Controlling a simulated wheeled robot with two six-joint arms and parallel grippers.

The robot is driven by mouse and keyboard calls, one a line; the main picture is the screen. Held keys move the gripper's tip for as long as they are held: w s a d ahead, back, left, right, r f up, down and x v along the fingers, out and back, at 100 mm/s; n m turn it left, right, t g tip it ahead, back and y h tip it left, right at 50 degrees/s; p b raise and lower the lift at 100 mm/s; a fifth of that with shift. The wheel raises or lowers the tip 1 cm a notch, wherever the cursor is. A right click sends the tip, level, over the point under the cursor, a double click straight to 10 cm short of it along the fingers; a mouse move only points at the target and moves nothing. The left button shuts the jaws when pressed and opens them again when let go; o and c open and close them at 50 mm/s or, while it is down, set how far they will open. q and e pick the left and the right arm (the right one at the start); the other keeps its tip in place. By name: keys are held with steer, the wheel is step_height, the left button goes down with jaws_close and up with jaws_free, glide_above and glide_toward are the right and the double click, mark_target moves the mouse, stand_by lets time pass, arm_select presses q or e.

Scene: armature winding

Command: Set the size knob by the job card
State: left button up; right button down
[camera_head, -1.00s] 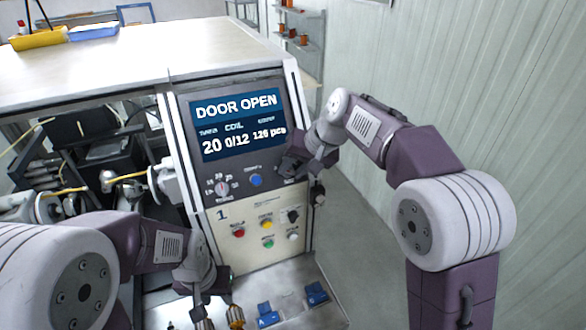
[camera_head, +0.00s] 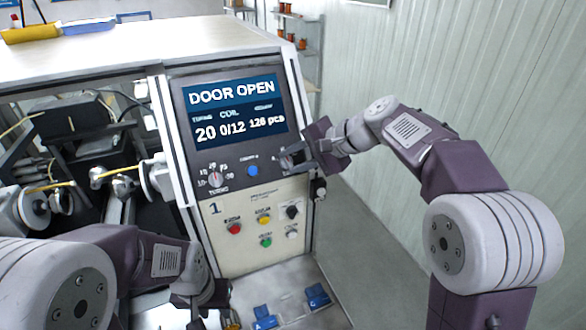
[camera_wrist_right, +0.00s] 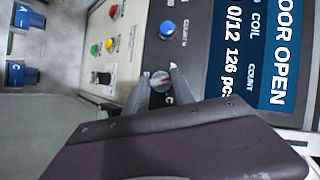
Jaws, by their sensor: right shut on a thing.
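The size knob (camera_wrist_right: 161,79) is a small round grey knob with a red mark, on the dark control panel (camera_head: 225,158). My right gripper (camera_wrist_right: 160,80) is shut on it, with one finger on each side. In the head view the right gripper (camera_head: 290,160) is at the panel's right edge, under the screen, and mostly covers the knob and its labels, so the setting cannot be read. My left gripper (camera_head: 208,304) is low at the bottom edge, in front of the machine; its fingers are partly cut off. I cannot make out a job card.
The screen (camera_head: 234,110) reads DOOR OPEN, 20, 0/12 and 126 pcs. Left of the knob are a blue button (camera_head: 252,170) and a numbered turns dial (camera_head: 215,180). Several coloured buttons and a black switch (camera_head: 292,212) lie below. Blue lettered blocks (camera_head: 317,296) stand on the front shelf.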

arm_select(q)
steer(key=shift+f+b, duration=1.6)
steer(key=shift+f, duration=0.35)
arm_select(e)
steer(key=shift+f+m+t+y, duration=0.15)
steer(key=shift+m+t+y, duration=0.45)
steer(key=shift+m, duration=1)
steer(key=c, duration=1.3)
jaws_free()
steer(key=shift+c, duration=0.2)
steer(key=shift+o, duration=1.4)
arm_select(q)
steer(key=shift+w, duration=0.1)
arm_select(e)
steer(key=shift+w+d, duration=0.1)
arm_select(q)
steer(key=shift+d+f+b, duration=0.1)
steer(key=shift+f+b, duration=0.6)
arm_select(e)
steer(key=v, duration=0.9)
